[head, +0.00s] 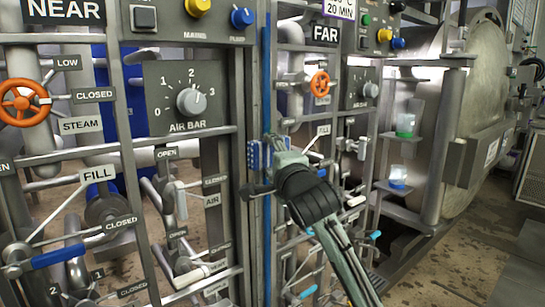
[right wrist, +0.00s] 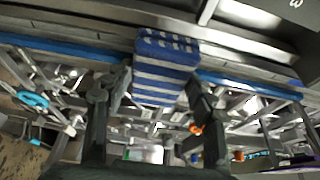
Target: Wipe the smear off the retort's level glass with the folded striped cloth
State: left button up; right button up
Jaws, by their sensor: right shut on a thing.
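The folded striped cloth (head: 255,156) is blue and white. My right gripper (head: 268,165) is shut on it and holds it at the tall blue vertical tube (head: 266,85), which looks like the level glass between the NEAR and FAR panels. In the right wrist view the cloth (right wrist: 165,68) sits between the two fingers and lies across the blue tube (right wrist: 245,84), covering part of it; whether it presses on the tube is hard to tell. No smear can be made out; the cloth and gripper hide part of the tube. My left gripper is not in view.
The NEAR panel has an orange handwheel (head: 22,103), an AIR BAR dial (head: 190,102) and a blue-handled FILL lever (head: 60,256). The FAR panel has a smaller orange handwheel (head: 320,83). Pipes and levers stand close around my right gripper. Open floor (head: 475,250) lies at right.

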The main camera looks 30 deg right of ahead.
aim_at(282, 138)
jog(key=shift+w, duration=0.5)
jog(key=shift+d+p, duration=0.4)
jog(key=shift+d, duration=1.55)
jog(key=shift+w+p, duration=0.2)
jog(key=shift+p, duration=0.15)
jog(key=shift+a, duration=2.1)
jog(key=shift+r, duration=1.35)
jog(key=shift+c, duration=0.5)
jog(key=shift+d, duration=2.1)
